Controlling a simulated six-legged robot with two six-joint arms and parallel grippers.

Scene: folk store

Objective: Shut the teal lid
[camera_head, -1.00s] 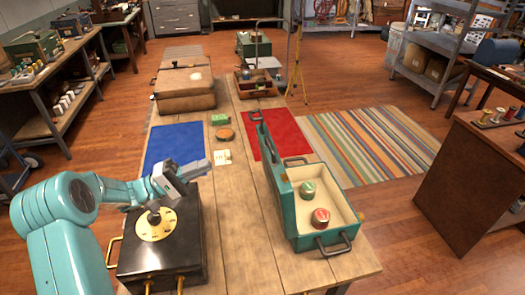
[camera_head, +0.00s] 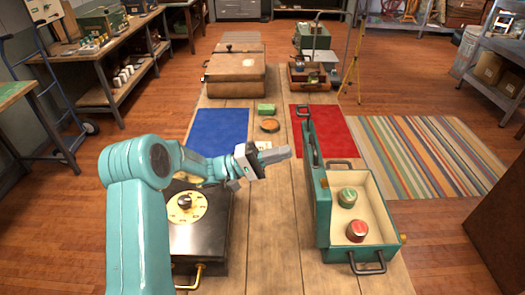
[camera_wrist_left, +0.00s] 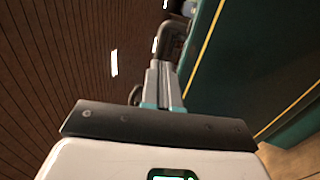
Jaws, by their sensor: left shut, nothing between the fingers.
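The teal lid (camera_head: 321,205) stands open, about upright, along the left side of its teal box (camera_head: 378,257). The box is open, with a cream inside holding a green tin (camera_head: 347,198) and a red tin (camera_head: 357,231). My left gripper (camera_head: 286,153) is shut and empty, a short way left of the lid's far part in the head view. In the left wrist view the shut fingers (camera_wrist_left: 163,85) point toward a dark handle-like shape, and a large teal panel (camera_wrist_left: 260,60), likely the lid, fills the right. Contact cannot be told. My right gripper is not in view.
A black case with a dial (camera_head: 210,235) stands under my left arm. A green block (camera_head: 266,109) and a round orange-brown thing (camera_head: 269,125) lie farther up the table. A brown suitcase (camera_head: 235,75) stands at the back. Bare wood (camera_head: 283,230) lies between case and box.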

